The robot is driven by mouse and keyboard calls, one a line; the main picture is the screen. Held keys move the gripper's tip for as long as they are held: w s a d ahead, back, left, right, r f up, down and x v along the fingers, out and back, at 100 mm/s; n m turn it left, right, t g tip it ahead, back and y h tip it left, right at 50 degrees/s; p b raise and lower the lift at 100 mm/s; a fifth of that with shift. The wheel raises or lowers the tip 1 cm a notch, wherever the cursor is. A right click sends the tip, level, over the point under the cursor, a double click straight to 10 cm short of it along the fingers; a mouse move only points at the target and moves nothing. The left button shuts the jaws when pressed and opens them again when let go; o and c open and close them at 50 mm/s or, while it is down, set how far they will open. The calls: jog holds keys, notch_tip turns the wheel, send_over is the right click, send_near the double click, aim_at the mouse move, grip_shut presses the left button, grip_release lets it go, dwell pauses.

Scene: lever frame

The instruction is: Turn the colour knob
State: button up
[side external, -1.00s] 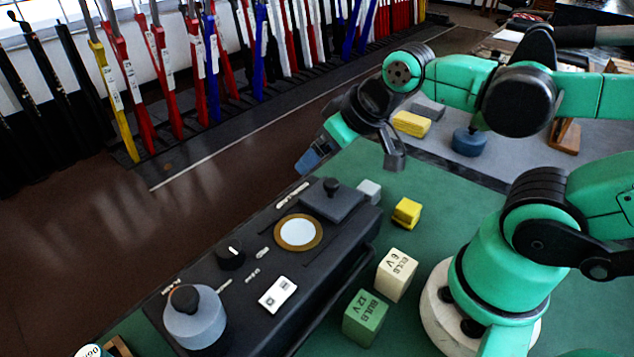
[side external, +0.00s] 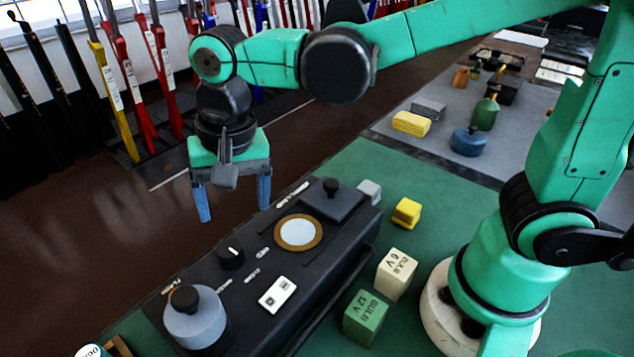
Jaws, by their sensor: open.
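A dark box-shaped panel (side external: 245,323) lies on the green bench top. A small black round knob with a white mark (side external: 231,256) sits on its top, left of a brass-rimmed white disc (side external: 298,233); I take it for the colour knob, though its label is too small to read. My gripper (side external: 234,210) points down with its two blue fingers spread wide and nothing between them. It is in the air and appears above the knob in the picture; the exact height cannot be told.
The panel also carries a grey knobbed canister (side external: 196,318), a white switch plate (side external: 278,295) and a dark lidded square (side external: 332,199). A cream bulb box (side external: 396,274), a green bulb box (side external: 366,317) and a yellow block (side external: 406,212) stand to its right.

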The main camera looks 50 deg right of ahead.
aim_at(230, 246)
jog(key=shift+a+f+m+g, duration=0.15)
jog(key=shift+a+f, duration=0.1)
jog(key=shift+a, duration=0.25)
jog(key=shift+a+f+m+g, duration=0.15)
jog(key=shift+a+f, duration=0.05)
jog(key=shift+a, duration=0.3)
jog(key=shift+a+f, duration=0.1)
jog(key=shift+f, duration=2.65)
grip_shut()
